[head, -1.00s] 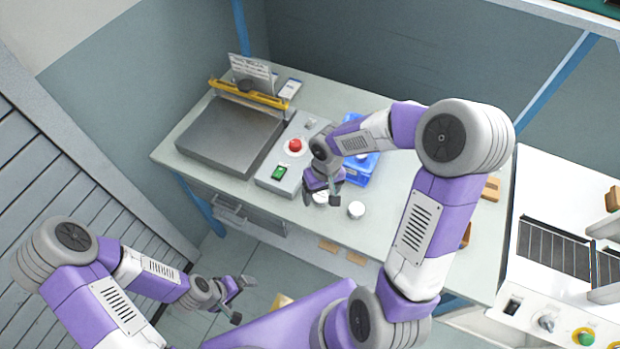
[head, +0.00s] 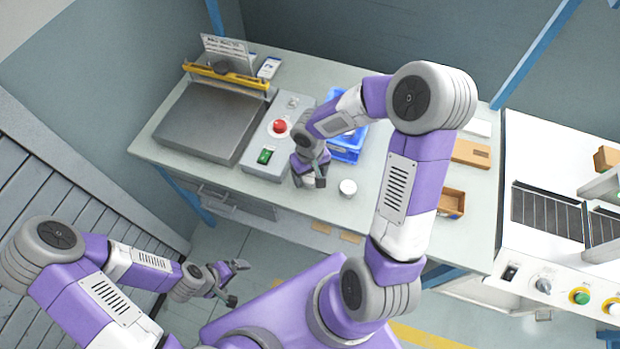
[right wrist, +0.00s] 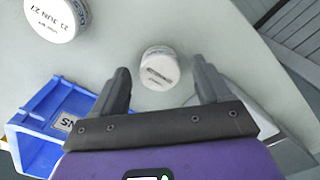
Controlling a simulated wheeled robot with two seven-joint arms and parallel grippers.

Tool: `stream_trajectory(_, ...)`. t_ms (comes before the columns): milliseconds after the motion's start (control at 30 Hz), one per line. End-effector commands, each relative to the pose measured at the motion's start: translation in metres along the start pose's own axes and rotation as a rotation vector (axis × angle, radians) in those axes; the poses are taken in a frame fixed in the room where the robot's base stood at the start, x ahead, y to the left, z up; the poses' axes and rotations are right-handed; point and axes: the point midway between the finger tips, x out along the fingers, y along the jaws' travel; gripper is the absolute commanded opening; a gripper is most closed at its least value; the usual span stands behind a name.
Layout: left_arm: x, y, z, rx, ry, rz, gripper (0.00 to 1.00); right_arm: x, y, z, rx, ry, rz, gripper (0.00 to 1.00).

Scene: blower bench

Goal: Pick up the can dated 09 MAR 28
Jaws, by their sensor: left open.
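In the right wrist view a white can (right wrist: 160,72) stands between and beyond the fingertips of my right gripper (right wrist: 160,82). Its top carries a dark print too small to read. A second white can (right wrist: 58,18) at the upper left reads 21 JUN 27, upside down. My right gripper also shows in the head view (head: 309,180), low over the bench, with open, empty-looking fingers. One white can (head: 348,188) stands just right of it there; the other is hidden. My left gripper (head: 236,281) is open and empty, off the bench's front edge.
A blue bin (right wrist: 38,125) stands near the cans, behind my right gripper in the head view (head: 346,150). A control box (head: 268,150) with red and green buttons and a grey plate (head: 210,125) lie left. Brown boxes (head: 472,153) are right.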

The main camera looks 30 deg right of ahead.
Motion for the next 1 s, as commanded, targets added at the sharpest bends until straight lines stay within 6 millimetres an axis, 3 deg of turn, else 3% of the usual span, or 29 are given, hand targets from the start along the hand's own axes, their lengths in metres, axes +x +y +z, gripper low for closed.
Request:
stream_trajectory(33, 0.000, 0.000, 0.000, 0.000, 0.000, 0.000, 1.00, 0.000, 0.000, 0.000, 0.000, 0.000, 0.000, 0.69)
stream_trajectory(400, 0.000, 0.000, 0.000, 0.000, 0.000, 0.000, 1.00, 0.000, 0.000, 0.000, -0.001, 0.000, 0.000, 0.15)
stream_trajectory(667, -0.002, 0.001, 0.000, 0.000, 0.000, 0.000, 1.00, -0.005, 0.000, 0.000, -0.001, 0.001, 0.001, 0.15)
stream_trajectory(1000, -0.020, 0.008, 0.001, 0.000, 0.000, 0.000, 1.00, -0.070, 0.000, -0.001, 0.000, 0.005, 0.002, 0.15)
